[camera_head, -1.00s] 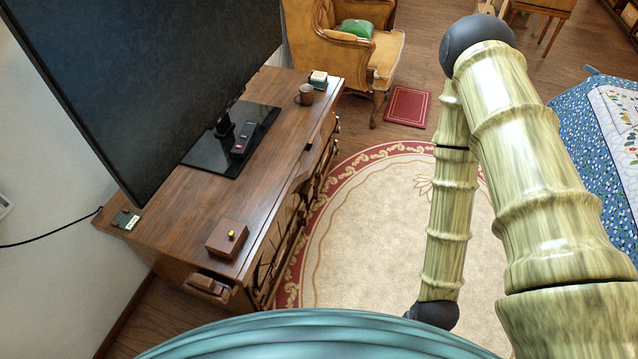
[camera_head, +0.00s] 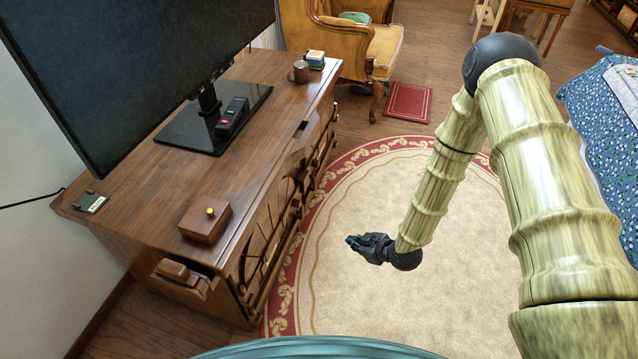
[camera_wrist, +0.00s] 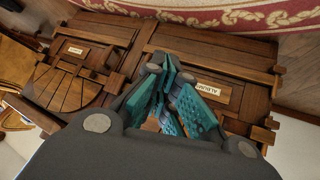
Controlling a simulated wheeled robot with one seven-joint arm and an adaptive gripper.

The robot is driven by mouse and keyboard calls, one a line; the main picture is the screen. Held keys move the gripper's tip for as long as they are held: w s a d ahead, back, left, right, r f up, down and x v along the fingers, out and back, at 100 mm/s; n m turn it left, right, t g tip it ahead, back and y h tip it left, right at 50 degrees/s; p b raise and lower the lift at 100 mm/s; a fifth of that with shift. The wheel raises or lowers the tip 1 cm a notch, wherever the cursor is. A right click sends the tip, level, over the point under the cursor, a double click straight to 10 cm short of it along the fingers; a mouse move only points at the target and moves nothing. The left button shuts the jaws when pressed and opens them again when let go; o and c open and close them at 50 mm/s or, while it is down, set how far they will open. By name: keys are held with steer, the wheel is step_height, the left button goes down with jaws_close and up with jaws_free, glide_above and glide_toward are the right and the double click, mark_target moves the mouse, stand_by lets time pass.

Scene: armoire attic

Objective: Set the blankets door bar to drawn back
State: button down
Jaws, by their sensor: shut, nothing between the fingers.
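The wooden cabinet (camera_head: 150,150) stands under the television, with its carved front facing the rug. In the wrist view, its front shows plank doors and wooden bars, including a long bar (camera_wrist: 215,66). One plate (camera_wrist: 208,88) seems to read "ALBUMS". Another plate (camera_wrist: 76,50) is too small to read, so I cannot tell which door is the blankets door or how its bar stands. My gripper (camera_head: 354,241) is over the rug, apart from the cabinet front. Its teal fingers (camera_wrist: 172,98) are shut and empty, hiding part of the front in the wrist view.
On the cabinet top are a wooden box (camera_head: 205,222) with a yellow knob, a remote (camera_head: 232,116), a mug (camera_head: 301,72) and the television (camera_head: 130,60). An armchair (camera_head: 335,40) stands behind. The rug (camera_head: 330,290) between arm and cabinet is clear.

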steer(key=w+a+f+n+t+y+b, duration=0.1)
steer(key=w+n+y+b, duration=0.3)
steer(key=w+n+b, duration=0.5)
steer(key=w+a+f+n+t+y+b, duration=0.1)
steer(key=w+n+y+b, duration=0.4)
steer(key=w+n+b, duration=0.5)
steer(key=w+a+b, duration=0.1)
steer(key=w+b, duration=0.3)
steer(key=w, duration=0.5)
steer(key=shift+b, duration=0.3)
steer(key=shift+w, duration=0.1)
steer(key=b, duration=0.4)
glide_toward(309, 167)
steer(key=w+a+f, duration=0.1)
steer(key=w+a, duration=0.1)
steer(key=a, duration=0.1)
steer(key=shift+b+x, duration=0.55)
steer(key=shift+x, duration=0.5)
steer(key=shift+d+r, duration=0.1)
steer(key=shift+r, duration=0.05)
